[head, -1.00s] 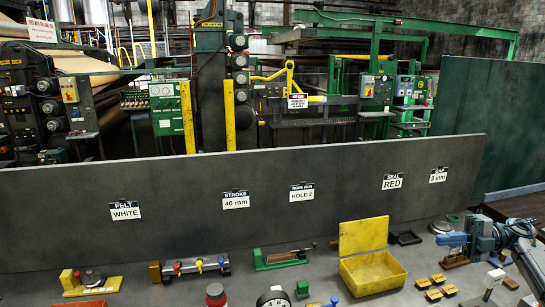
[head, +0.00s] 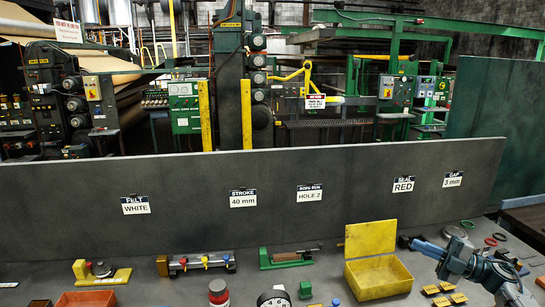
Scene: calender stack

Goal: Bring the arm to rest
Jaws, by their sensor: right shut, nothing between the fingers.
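My right arm comes in from the lower right. Its gripper (head: 412,242) points left, just right of the yellow box, and is shut with nothing held. The blue-grey wrist (head: 455,258) is behind the fingers and hides part of the bench. The yellow box (head: 378,280) stands open, its lid (head: 370,239) raised at the back. My left gripper is not in view.
Small brass-coloured blocks (head: 443,301) lie below the gripper. Several rings (head: 490,241) lie at the right. A green fixture (head: 285,259), a valve block (head: 196,263), a gauge (head: 273,299) and an orange tray (head: 86,299) stand further left. A dark panel (head: 250,225) runs behind.

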